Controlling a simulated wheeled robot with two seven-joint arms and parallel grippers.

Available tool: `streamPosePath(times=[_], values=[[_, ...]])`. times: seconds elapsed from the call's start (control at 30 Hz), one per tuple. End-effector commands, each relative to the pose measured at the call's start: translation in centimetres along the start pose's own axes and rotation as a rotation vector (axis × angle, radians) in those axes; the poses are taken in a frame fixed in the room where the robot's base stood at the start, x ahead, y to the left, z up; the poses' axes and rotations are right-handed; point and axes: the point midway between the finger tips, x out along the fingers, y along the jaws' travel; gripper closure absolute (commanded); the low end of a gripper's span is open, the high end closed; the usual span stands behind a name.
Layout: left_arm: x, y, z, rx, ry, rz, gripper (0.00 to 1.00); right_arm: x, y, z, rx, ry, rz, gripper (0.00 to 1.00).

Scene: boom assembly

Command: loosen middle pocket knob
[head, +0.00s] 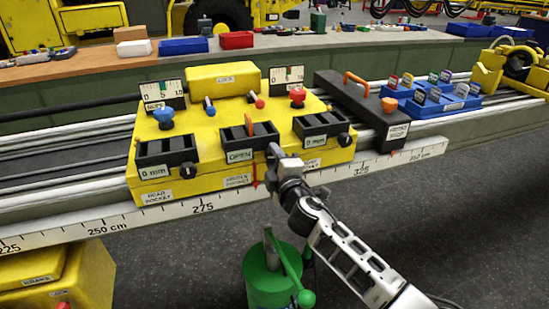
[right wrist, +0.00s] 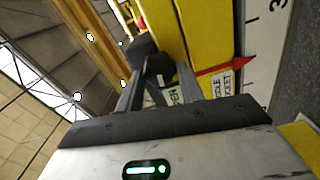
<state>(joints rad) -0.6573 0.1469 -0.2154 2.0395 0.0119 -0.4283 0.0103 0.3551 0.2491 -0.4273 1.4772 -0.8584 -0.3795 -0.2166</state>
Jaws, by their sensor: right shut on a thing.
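A yellow carriage (head: 215,176) on rails carries three black pockets. The middle pocket (head: 250,140) bears an "OPEN" label and has an orange-handled piece (head: 249,124) standing in it. My right gripper (head: 277,156) is at the right end of the middle pocket. In the right wrist view its two fingers (right wrist: 158,84) are closed around the dark middle pocket knob (right wrist: 155,66). The gripper mostly hides the knob in the head view. My left gripper is not in view.
The left pocket (head: 166,152) and right pocket (head: 322,126) read "0 mm". A blue knob (head: 164,117) and red knob (head: 297,96) stand behind. A blue tray (head: 440,104) of labelled pieces lies right. A green canister (head: 273,284) stands below my right arm.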

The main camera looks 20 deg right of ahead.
Motion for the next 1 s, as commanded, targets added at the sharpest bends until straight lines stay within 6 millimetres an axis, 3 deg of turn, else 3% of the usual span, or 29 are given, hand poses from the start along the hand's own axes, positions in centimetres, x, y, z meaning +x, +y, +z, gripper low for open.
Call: streamPosePath(times=[1.0], values=[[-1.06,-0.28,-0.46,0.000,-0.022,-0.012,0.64,-0.03,-0.32,0.20,-0.966,0.001,-0.003,0.85]])
